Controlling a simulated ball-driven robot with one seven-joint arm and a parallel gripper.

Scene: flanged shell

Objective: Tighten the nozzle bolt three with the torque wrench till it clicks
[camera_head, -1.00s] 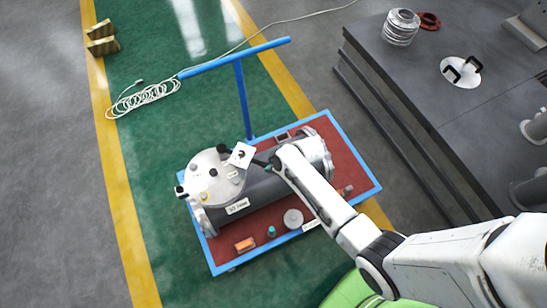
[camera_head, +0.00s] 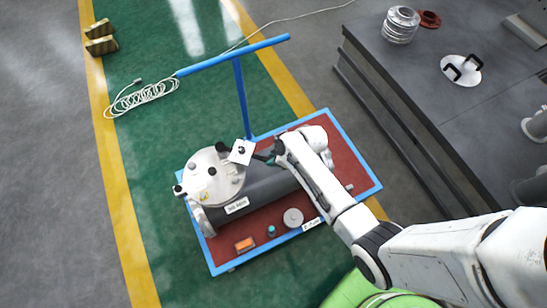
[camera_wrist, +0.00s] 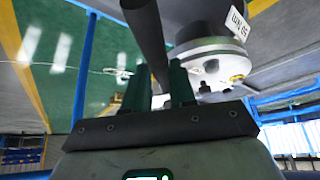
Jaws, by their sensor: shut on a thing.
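The flanged shell (camera_head: 262,188) lies on a cart, with its pale round flange (camera_head: 205,184) at the left end. The flange has several knobs or bolts; I cannot tell which is bolt three. It also shows in the wrist view (camera_wrist: 212,48). My gripper (camera_head: 268,158) is above the shell's upper side. In the wrist view its dark green fingers (camera_wrist: 165,88) are shut on a dark bar (camera_wrist: 148,38), apparently the torque wrench. A dark end (camera_head: 222,147) shows left of a white square plate (camera_head: 241,152), near the flange edge. Contact with a bolt is not clear.
The cart (camera_head: 228,264) has a blue rim, red deck and blue handle (camera_head: 235,56). An orange item (camera_head: 244,245) and grey disc (camera_head: 293,218) lie at its front. A dark table (camera_head: 430,100) stands right. Coiled cable (camera_head: 145,97) lies on the green floor.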

